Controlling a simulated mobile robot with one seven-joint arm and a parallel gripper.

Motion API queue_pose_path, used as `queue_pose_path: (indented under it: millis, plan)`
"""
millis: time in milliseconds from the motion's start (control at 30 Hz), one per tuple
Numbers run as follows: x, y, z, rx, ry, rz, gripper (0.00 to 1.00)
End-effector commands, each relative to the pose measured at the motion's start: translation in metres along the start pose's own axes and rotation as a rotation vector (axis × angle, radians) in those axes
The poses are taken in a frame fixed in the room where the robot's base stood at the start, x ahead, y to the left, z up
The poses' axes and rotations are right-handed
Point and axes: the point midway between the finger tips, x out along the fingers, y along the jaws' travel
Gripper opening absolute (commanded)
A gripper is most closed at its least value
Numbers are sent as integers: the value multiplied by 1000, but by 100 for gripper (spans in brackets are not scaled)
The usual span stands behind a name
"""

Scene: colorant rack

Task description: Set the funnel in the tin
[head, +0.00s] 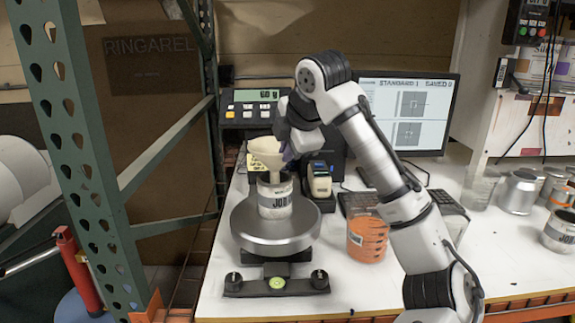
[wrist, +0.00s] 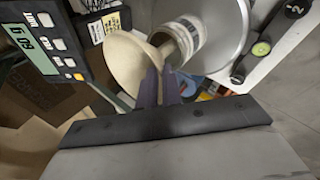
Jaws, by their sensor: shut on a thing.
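The cream funnel (head: 266,151) is above the tin with its wide mouth up and its spout pointing down at the tin's opening. The tin (head: 274,200), white with a printed label, stands upright on the round metal scale pan (head: 245,229). My gripper (head: 287,154) is shut on the funnel's right side. In the wrist view, the dark fingers (wrist: 160,84) meet the funnel's cone (wrist: 127,62), and the spout runs to the mouth of the tin (wrist: 190,36). I cannot tell how far the spout is inside.
A scale display (head: 255,107) stands behind the pan, with a monitor (head: 408,112) to its right. Several tins and cups are at the far right. A green rack post (head: 75,130) rises at left.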

Motion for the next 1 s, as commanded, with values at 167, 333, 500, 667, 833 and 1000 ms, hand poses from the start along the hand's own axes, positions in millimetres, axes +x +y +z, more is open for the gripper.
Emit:
queue_pose_path:
  millis: [167, 333, 500, 667, 833, 1000]
  plan:
    - [17, -13, 1, 0, 0, -2, 0]
    - [30, -23, 0, 0, 1, 0, 0]
    - [30, -22, 0, 0, 1, 0, 0]
    - [33, -25, -1, 0, 2, 0, 0]
    - [37, -28, -1, 0, 2, 1, 0]
    - [39, -29, -1, -1, 1, 1, 0]
